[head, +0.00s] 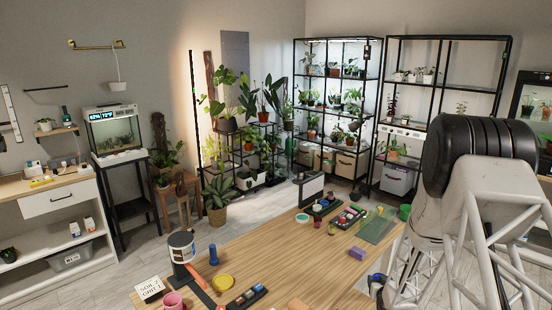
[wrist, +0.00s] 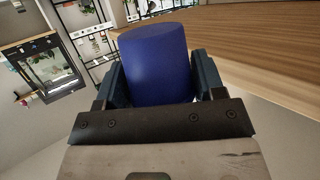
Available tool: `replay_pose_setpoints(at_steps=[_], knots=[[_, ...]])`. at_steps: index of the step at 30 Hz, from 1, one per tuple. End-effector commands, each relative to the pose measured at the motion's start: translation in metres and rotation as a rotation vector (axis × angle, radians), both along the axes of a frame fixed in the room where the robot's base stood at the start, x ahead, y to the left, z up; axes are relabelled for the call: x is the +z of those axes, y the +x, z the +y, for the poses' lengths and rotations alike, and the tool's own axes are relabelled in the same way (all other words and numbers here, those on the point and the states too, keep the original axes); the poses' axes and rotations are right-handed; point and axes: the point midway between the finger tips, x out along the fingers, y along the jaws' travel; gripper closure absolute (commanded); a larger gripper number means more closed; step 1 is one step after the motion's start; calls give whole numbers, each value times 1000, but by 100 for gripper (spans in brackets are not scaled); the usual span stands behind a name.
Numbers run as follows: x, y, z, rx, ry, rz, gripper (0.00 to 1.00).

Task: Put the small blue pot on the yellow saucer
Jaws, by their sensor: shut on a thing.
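My gripper (wrist: 155,85) is shut on a plain blue, round-sided pot (wrist: 156,62), which fills the space between the two dark fingers in the wrist view. Its far side is hidden. In the head view my gripper (head: 377,281) shows small at the table's right edge, with blue at it; details there are too small to tell. The yellow saucer (head: 223,282) lies flat on the near left part of the wooden table, well left of my gripper. It looks empty. The saucer does not show in the wrist view.
A blue upright object (head: 213,254) stands behind the saucer. A tin-topped stand (head: 181,246), a pink pot (head: 173,300) and a dark tray of small items (head: 246,297) are close by. A purple block (head: 357,253) lies farther right. The middle of the table (head: 290,263) is mostly clear.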

Motion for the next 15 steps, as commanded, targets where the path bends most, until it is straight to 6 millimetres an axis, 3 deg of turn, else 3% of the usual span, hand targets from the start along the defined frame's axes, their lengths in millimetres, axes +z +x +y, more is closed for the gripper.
replay_pose_setpoints(at_steps=[5, 15], knots=[[-33, 5, 5, -10, 0, 3, 60], [-94, 14, 59, 42, 1, 4, 60]])
